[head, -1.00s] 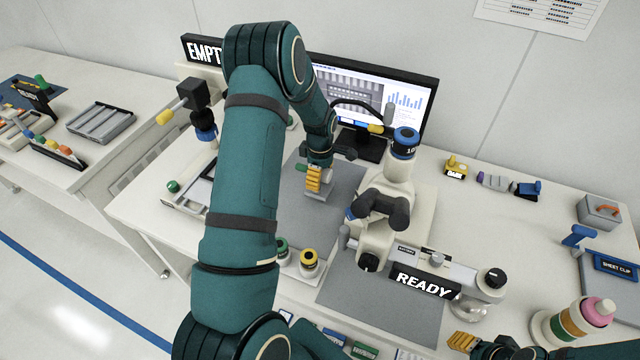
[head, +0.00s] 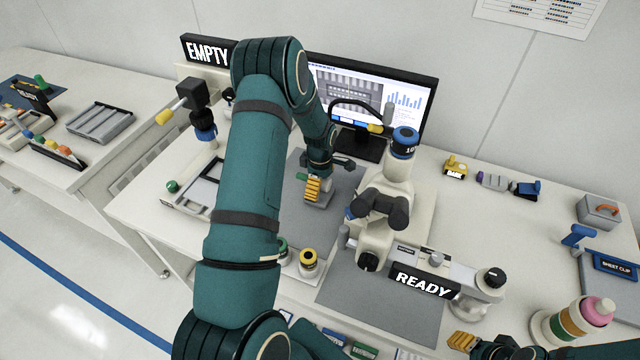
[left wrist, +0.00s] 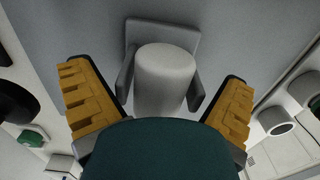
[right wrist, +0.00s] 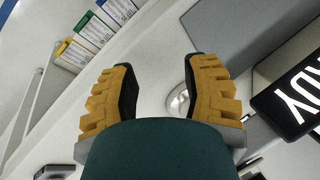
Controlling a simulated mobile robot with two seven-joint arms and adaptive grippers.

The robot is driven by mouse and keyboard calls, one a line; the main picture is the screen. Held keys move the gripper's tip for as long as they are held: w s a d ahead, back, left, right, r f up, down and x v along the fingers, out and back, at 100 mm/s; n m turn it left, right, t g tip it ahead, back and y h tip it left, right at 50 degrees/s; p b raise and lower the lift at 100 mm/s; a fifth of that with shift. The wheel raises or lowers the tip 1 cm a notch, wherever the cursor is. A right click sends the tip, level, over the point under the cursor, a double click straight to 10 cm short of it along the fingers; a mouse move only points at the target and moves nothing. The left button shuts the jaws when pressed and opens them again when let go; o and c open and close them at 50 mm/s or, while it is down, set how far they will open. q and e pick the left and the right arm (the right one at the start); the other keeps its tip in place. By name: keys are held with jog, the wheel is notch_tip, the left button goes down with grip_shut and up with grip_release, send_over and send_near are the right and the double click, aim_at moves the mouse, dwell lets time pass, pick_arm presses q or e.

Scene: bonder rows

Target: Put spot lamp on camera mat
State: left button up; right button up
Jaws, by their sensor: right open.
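The spot lamp, which I take to be the pale grey cylinder (left wrist: 165,75) on a flat grey foot, is between the fingers of my left gripper (left wrist: 158,85) in the left wrist view. The fingers are wide apart on either side of it, and I see no clear grip. In the head view my left gripper (head: 313,188) is low over a grey mat (head: 345,180) in front of the monitor, mostly hiding the lamp. I cannot read which mat is the camera mat. My right gripper (right wrist: 160,85) is open and empty; it also shows in the head view (head: 463,341).
A microscope (head: 385,205) stands just right of my left gripper. A second grey mat (head: 380,310) lies in front, by a READY sign (head: 424,286). Yellow and green ringed parts (head: 308,259) stand near the left forearm. The monitor (head: 400,90) is behind.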

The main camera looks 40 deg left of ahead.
pick_arm(q)
jog(key=shift+r, duration=0.1)
notch_tip(320, 180, up, 12)
jog(key=shift+r, duration=0.1)
dwell(0.4)
dwell(0.5)
